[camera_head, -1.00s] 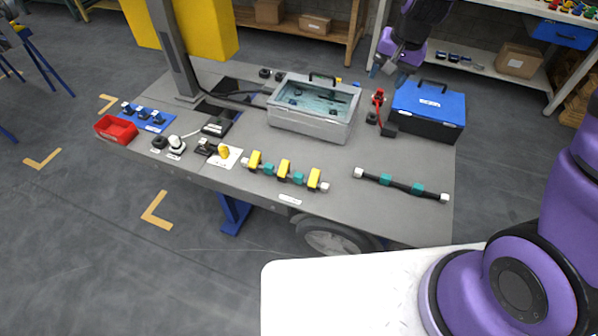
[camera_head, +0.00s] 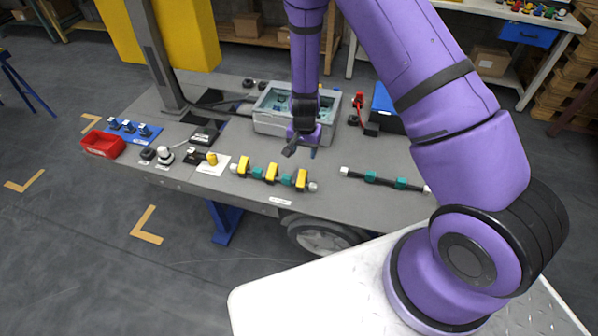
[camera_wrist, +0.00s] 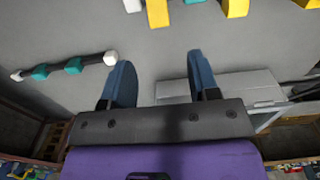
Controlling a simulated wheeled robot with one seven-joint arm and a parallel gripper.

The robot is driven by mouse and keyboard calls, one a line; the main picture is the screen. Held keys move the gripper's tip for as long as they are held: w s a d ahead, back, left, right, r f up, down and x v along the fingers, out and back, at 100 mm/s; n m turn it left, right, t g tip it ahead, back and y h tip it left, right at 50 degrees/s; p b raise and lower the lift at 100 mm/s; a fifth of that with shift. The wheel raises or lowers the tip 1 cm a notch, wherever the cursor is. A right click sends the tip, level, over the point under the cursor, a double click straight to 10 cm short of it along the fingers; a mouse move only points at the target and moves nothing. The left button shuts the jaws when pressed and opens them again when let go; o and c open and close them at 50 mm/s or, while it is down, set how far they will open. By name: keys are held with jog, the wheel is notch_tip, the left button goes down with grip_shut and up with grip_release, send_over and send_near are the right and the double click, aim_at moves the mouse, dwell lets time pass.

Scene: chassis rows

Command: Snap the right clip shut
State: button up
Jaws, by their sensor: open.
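A rod with yellow clips and teal pieces lies near the table's front edge. Its rightmost yellow clip (camera_head: 302,180) stands beside the white end cap (camera_head: 313,187); whether it is open or shut I cannot tell. In the wrist view that clip (camera_wrist: 157,12) is cut by the top edge, next to the white cap (camera_wrist: 132,5). The middle clip (camera_head: 271,173) and left clip (camera_head: 243,167) stand along the same rod. My gripper (camera_head: 302,151) is open and empty, above the table just behind the right clip, apart from it. Its blue fingers show spread in the wrist view (camera_wrist: 161,78).
A grey bin (camera_head: 267,122) stands behind my gripper. A dark rod with teal pieces (camera_head: 385,180) lies to the right. A blue toolbox (camera_head: 385,108) is partly hidden by my arm. A white card with a yellow part (camera_head: 213,164) lies left. Bare table separates the rods.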

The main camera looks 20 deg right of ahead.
aim_at(303, 171)
notch_tip(303, 171, down, 10)
jog(key=shift+f, duration=0.1)
dwell(0.4)
jog(key=c, duration=0.9)
